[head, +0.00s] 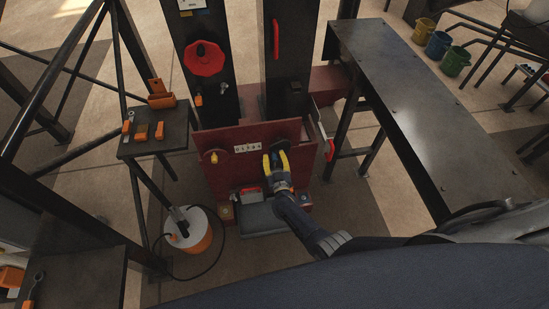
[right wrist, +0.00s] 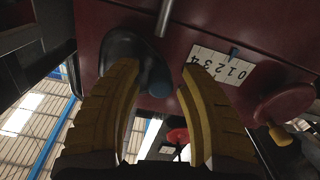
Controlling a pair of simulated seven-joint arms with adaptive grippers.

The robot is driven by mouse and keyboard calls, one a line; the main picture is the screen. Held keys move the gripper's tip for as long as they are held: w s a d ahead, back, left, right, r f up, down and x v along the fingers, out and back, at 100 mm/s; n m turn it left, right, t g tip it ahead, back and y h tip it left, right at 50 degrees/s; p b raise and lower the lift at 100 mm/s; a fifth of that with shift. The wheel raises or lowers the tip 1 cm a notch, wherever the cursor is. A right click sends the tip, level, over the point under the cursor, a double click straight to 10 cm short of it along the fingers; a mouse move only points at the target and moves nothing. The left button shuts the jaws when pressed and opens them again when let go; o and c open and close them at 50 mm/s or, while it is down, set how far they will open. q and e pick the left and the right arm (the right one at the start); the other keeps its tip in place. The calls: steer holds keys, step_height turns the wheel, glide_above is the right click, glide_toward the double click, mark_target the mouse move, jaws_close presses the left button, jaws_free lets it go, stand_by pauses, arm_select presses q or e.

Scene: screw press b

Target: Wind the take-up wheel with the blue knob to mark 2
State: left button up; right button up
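The take-up wheel (right wrist: 122,48) is dark and sits on the front of the red press panel (head: 228,174). Its blue knob (right wrist: 155,82) shows in the right wrist view. My right gripper (head: 275,162) is at the wheel, its yellow fingers apart on either side of the knob. In the right wrist view the gripper (right wrist: 164,68) shows a clear gap between the knob and the right-hand finger. A white number strip (head: 247,147), marked 0 to 4, is beside the wheel. My left gripper is out of view.
A red wheel with a yellow knob (head: 213,157) is left of the strip. A red lever (head: 329,148) is at the panel's right side. A small tool table (head: 150,148) stands left, a long dark bench (head: 425,90) right. A cable runs by the orange-white drum (head: 190,232).

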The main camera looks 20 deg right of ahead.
mark_target(282, 143)
jaws_close()
steer(key=shift+r, duration=0.1)
stand_by(0.4)
steer(key=m, duration=0.2)
steer(key=r+m, duration=0.1)
steer(key=m, duration=0.1)
steer(key=shift+r+m, duration=0.2)
steer(key=shift+m, duration=0.2)
steer(key=m, duration=0.1)
steer(key=r+m, duration=0.1)
steer(key=m, duration=0.3)
steer(key=shift+d+r, duration=0.25)
steer(key=shift+r, duration=0.1)
steer(key=m, duration=0.2)
steer(key=d+r+m, duration=0.1)
steer(key=m, duration=0.3)
steer(key=shift+s+d+r+m, duration=0.1)
steer(key=shift+d+r+m, duration=0.15)
steer(key=shift+m, duration=0.15)
steer(key=m, duration=0.2)
steer(key=d+m, duration=0.1)
steer(key=m, duration=0.1)
steer(key=shift+d+r, duration=0.1)
steer(key=shift+r, duration=0.05)
steer(key=shift+s+d+m, duration=0.1)
steer(key=shift+d+m, duration=0.25)
steer(key=shift+m, duration=0.75)
